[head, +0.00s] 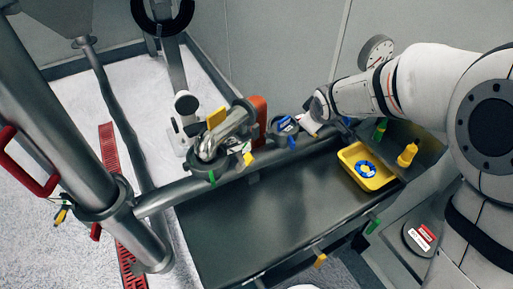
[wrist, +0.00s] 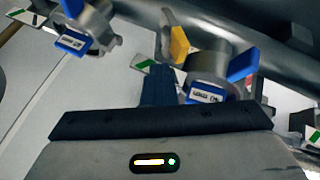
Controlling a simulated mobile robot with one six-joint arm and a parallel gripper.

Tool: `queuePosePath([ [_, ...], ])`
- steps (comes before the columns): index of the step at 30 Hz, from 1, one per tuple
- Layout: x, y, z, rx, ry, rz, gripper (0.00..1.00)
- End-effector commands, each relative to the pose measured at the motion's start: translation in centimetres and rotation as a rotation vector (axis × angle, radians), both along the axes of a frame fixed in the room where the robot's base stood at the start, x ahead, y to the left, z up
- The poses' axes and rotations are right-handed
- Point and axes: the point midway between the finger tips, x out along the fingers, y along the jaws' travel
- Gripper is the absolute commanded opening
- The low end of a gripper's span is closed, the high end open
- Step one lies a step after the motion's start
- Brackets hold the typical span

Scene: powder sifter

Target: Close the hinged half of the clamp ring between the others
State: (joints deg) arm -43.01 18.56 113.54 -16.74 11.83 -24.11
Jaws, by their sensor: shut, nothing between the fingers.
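Clamp rings with coloured tabs sit along the steel pipe (head: 180,195) at the bench's back edge. In the wrist view, one metal clamp with a blue label and a yellow tab (wrist: 210,68) stands just right of and beyond my fingers. Another blue-labelled clamp (wrist: 82,32) is at upper left. In the head view, a blue-labelled clamp (head: 284,126) is just left of my gripper (head: 311,120). My gripper also shows in the wrist view (wrist: 158,84), its fingers shut and empty. I cannot tell whether they touch the nearer clamp, or how far its hinged half stands open.
A yellow tray (head: 352,178) holding a blue round part (head: 365,169) lies on the bench, beside a yellow bottle (head: 407,155). A bent steel pipe (head: 222,135) and an orange part (head: 259,114) stand left of my gripper. The bench's middle (head: 260,215) is clear.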

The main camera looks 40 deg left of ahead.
Motion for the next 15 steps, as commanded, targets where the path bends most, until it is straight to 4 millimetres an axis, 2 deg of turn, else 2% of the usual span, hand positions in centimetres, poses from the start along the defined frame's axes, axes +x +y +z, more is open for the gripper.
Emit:
queuePosePath([
  [11,0.26,0.25,0.45,0.012,-0.01,0.001,0.0],
  [15,0.13,-0.26,0.58,0.011,-0.009,0.0,0.0],
])
